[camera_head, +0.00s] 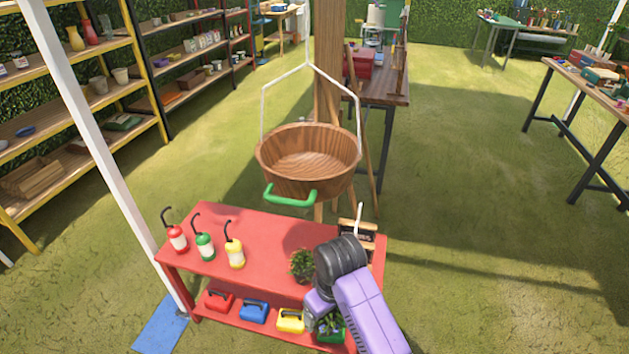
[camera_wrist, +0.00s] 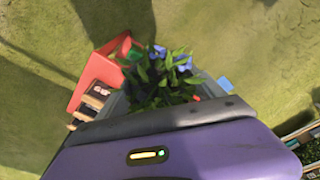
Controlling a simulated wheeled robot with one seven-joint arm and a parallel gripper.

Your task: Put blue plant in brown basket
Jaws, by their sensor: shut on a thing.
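The blue plant (camera_wrist: 160,78), leafy with small blue flowers, sits between the fingers of my gripper (camera_wrist: 165,98) in the wrist view. The gripper is shut on it; its pot is mostly hidden. In the head view my gripper (camera_head: 320,308) is at the right front of the red table, with dark foliage of the plant (camera_head: 330,321) just below it. The brown basket (camera_head: 325,188) is a round wooden tub hung by white straps from a post, beyond and above the table's back edge. It looks empty, and is well apart from my gripper.
The red table (camera_head: 270,238) holds red, green and yellow spray bottles (camera_head: 205,246), another green plant (camera_head: 301,264) and a small dark crate (camera_head: 350,230). Coloured boxes (camera_head: 254,311) stand on its lower shelf. A green handle (camera_head: 290,198) crosses the basket's front.

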